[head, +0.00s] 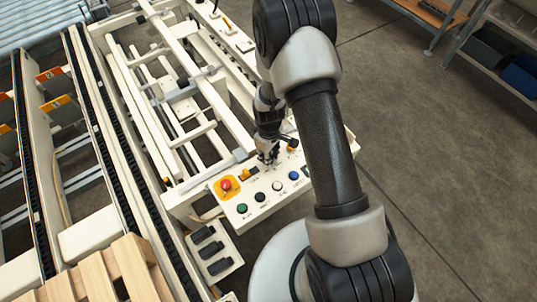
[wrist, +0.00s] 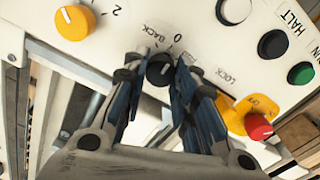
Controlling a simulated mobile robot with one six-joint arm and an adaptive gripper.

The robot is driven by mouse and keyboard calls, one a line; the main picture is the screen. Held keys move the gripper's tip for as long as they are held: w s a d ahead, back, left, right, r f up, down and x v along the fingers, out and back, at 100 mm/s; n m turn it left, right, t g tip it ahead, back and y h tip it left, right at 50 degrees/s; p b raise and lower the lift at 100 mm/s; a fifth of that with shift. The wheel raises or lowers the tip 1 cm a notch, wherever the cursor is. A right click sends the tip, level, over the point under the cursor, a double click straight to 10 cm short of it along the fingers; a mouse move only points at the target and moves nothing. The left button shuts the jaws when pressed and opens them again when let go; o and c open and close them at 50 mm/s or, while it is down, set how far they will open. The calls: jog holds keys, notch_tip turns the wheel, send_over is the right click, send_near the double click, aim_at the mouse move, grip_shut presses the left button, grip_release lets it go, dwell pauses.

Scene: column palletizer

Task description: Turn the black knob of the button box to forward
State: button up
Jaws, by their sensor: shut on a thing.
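The button box (head: 247,220) is a white panel at the front end of the machine frame. The black knob (wrist: 160,70) sits between my gripper's fingertips in the wrist view, near the labels "BACK" and "0". My gripper (wrist: 158,72) is shut on the knob, with one finger on each side. Its lower part and sides are partly hidden by the fingers, and I cannot clearly tell which way it points. In the head view my gripper (head: 268,158) reaches down to the panel's back edge and hides the knob.
Green (head: 242,208), black (head: 260,197), white (head: 277,186) and blue (head: 293,175) buttons line the panel's front. A yellow knob (wrist: 75,21) lies beside the black one. Frame rails (head: 205,100) stand behind.

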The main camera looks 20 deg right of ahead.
jog(key=m, duration=0.4)
jog(key=shift+m+b, duration=0.3)
jog(key=shift+b, duration=0.05)
jog(key=m, duration=0.4)
jog(key=shift+d, duration=0.1)
jog(key=shift+m, duration=0.3)
jog(key=o, duration=1.1)
jog(key=shift+c, duration=0.2)
notch_tip(320, 180, up, 12)
